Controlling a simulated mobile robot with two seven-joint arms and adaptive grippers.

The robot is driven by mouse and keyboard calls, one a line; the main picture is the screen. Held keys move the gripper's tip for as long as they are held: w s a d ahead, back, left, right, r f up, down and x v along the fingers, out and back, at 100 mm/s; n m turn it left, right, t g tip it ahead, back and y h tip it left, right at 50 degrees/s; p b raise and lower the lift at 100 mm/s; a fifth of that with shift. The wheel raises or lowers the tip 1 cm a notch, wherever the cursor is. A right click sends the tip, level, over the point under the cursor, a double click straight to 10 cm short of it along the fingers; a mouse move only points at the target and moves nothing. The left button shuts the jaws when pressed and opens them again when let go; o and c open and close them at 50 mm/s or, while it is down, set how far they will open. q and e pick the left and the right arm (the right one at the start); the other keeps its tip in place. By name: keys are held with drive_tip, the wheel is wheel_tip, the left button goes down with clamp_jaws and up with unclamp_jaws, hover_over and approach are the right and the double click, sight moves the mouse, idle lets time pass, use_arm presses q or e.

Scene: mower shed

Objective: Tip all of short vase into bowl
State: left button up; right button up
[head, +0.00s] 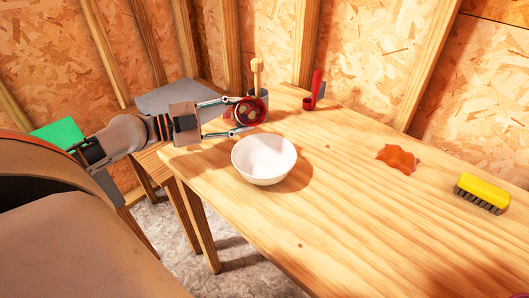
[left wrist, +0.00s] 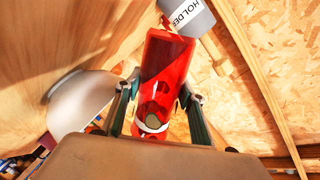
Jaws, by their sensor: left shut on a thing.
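The short vase (head: 249,112) is red and partly see-through, and my left gripper (head: 237,117) is shut around it. One round end faces the head camera, with pale and dark bits showing inside, so the vase looks tilted. In the left wrist view the vase (left wrist: 167,75) lies between the two fingers (left wrist: 158,105), with a tan round piece and a pale ring near its lower end. The white bowl (head: 264,159) stands upright on the table, in front of and right of the vase, and looks empty. The bowl (left wrist: 82,98) also shows in the left wrist view.
A grey holder (left wrist: 188,14) with a wooden-handled tool (head: 256,72) stands just behind the vase. A red upright item (head: 316,84) stands farther right. A red-orange cloth (head: 398,158) and a yellow brush (head: 483,190) lie right. The table's (head: 340,215) middle is clear.

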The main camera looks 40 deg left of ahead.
use_arm(q)
drive_tip(key=shift+f, duration=0.2)
drive_tip(key=shift+w, duration=0.1)
drive_tip(key=shift+r+m, duration=0.25)
drive_tip(key=shift+m, duration=0.05)
drive_tip(key=shift+f, duration=0.1)
drive_tip(key=shift+a, duration=0.1)
use_arm(e)
drive_tip(key=shift+f, duration=0.2)
drive_tip(key=shift+s, duration=0.1)
use_arm(q)
drive_tip(key=shift+m, duration=0.3)
drive_tip(key=shift+r, duration=0.25)
use_arm(e)
drive_tip(key=shift+s+f, duration=0.1)
drive_tip(key=shift+s, duration=0.15)
